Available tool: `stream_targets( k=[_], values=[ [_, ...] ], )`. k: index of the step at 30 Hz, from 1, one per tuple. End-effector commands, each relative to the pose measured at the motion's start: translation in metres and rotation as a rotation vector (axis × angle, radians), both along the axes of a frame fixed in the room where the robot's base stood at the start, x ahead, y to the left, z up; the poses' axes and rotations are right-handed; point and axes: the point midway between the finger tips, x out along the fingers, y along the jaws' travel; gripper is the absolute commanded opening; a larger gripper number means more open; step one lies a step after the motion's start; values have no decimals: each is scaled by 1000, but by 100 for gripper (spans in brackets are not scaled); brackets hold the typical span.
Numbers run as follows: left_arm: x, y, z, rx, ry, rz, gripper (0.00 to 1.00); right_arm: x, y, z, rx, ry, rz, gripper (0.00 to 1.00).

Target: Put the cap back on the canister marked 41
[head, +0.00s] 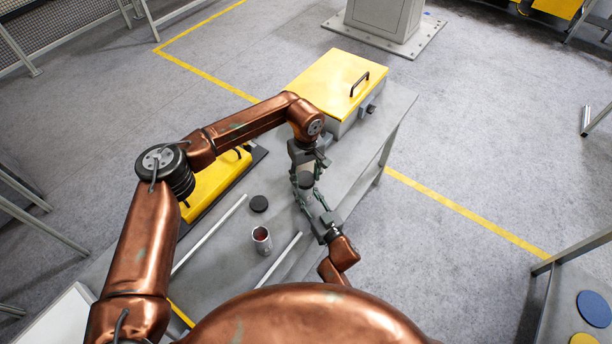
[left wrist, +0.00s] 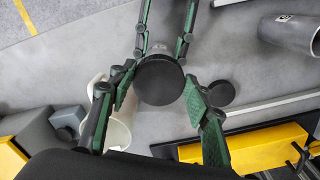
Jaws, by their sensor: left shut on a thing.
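An open grey canister (head: 262,243) stands on the table, reddish inside; it also shows in the left wrist view (left wrist: 288,34), with a small mark too small to read. A black disc like a cap (head: 259,203) lies flat on the table near it, also in the left wrist view (left wrist: 222,94). My left gripper (head: 303,172) is shut on a dark round-topped piece (left wrist: 160,80); I cannot tell whether it is a cap alone or a capped canister. My right gripper (head: 312,200) comes from the opposite side, its fingers beside the same piece; whether they grip it is unclear.
A yellow-lidded box (head: 335,80) stands at the table's far end. A yellow block (head: 215,185) lies on a dark base to the left. Two pale rails (head: 208,235) flank the canister. A pale curved container (left wrist: 115,128) is partly hidden behind my left finger.

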Motion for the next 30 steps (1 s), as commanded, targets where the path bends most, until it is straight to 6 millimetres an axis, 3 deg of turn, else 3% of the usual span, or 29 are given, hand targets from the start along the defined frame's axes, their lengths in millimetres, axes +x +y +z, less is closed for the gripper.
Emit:
stream_targets(
  k=[30],
  values=[
    [0, 0, -11, 0, -1, -2, 28, 0, 0, 0, 0, 1, 0, 0]
  ],
)
